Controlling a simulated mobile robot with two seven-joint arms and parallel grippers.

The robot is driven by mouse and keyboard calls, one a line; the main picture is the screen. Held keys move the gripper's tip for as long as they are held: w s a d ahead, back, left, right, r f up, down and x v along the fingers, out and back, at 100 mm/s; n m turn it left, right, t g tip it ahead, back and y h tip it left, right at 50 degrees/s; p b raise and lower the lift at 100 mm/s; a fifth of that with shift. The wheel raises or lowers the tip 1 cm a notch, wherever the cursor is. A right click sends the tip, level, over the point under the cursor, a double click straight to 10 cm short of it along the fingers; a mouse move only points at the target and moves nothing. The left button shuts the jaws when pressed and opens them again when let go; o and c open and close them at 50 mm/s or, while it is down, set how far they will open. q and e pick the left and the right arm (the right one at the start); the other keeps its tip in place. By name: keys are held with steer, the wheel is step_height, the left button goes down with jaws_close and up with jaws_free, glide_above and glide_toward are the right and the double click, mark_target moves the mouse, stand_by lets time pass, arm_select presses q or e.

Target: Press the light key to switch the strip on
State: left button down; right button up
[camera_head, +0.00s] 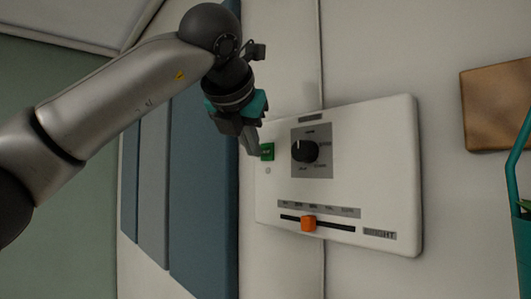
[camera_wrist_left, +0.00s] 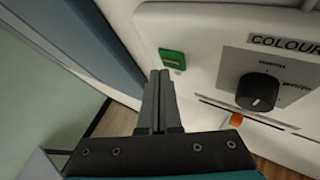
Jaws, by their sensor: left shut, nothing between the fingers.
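The light key is a green rectangular button (camera_head: 267,151) at the left side of a white wall panel (camera_head: 385,150). It also shows in the left wrist view (camera_wrist_left: 173,58), just beyond my fingertips. My left gripper (camera_head: 255,150) is shut and empty, its fingertips close to the key's left side. In the left wrist view the fingertips (camera_wrist_left: 160,75) appear just below and left of the key; I cannot tell whether they touch the panel. A small round grey lamp (camera_head: 268,170) sits below the key and looks unlit. My right gripper is not in view.
The panel also carries a black rotary knob (camera_head: 305,151) and an orange slider (camera_head: 308,223) below it. A brown wooden board (camera_head: 495,105) and a teal object (camera_head: 519,180) are at the right. Blue and grey wall panels (camera_head: 200,190) stand at the left.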

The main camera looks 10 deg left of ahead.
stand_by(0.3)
arm_select(q)
steer(key=shift+w+d, duration=0.3)
steer(key=shift+w, duration=0.05)
steer(key=shift+w+d+p, duration=0.1)
steer(key=shift+p, duration=0.2)
stand_by(0.5)
steer(key=shift+s+a+b, duration=0.4)
steer(key=shift+s+b, duration=0.05)
